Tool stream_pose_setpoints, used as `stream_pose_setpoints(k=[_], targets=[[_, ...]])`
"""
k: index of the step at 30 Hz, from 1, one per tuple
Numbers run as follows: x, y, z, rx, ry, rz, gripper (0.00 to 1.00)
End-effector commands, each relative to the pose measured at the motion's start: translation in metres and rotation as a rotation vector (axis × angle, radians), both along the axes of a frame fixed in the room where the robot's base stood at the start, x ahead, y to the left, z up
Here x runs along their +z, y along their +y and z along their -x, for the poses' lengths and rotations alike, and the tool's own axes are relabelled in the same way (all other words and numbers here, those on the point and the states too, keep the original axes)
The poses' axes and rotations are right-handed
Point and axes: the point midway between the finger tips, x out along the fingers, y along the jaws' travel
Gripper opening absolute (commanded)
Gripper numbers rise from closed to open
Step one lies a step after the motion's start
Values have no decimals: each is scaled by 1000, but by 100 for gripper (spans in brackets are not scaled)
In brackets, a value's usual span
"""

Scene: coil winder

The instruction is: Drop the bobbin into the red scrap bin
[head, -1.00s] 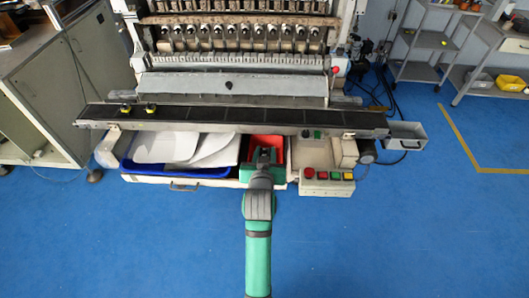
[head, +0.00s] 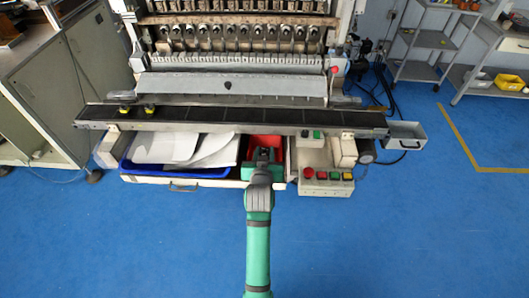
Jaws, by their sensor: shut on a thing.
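The red scrap bin (head: 265,143) sits in the front tray of the machine, between the blue tray and the control box. My gripper (head: 264,156) is over the front part of the bin, at the end of my green arm. It hides part of the bin's inside. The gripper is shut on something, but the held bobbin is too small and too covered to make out. Two small yellow and black bobbins (head: 149,111) stand on the left end of the dark conveyor belt.
The conveyor (head: 235,116) runs across just behind the bin. A blue tray (head: 178,170) with white sheets lies to the left. A control box (head: 326,181) with coloured buttons is to the right. The blue floor in front is clear.

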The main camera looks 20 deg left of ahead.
Motion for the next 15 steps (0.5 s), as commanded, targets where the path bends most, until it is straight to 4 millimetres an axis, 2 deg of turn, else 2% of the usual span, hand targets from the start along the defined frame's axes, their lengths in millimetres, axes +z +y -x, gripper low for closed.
stream_pose_setpoints(k=[5, 6, 8, 9, 15], targets=[[0, 0, 0, 0, -1, 0, 8], [0, 0, 0, 0, -1, 0, 34], [0, 0, 0, 0, -1, 0, 49], [0, 0, 0, 0, -1, 0, 51], [0, 0, 0, 0, -1, 0, 51]])
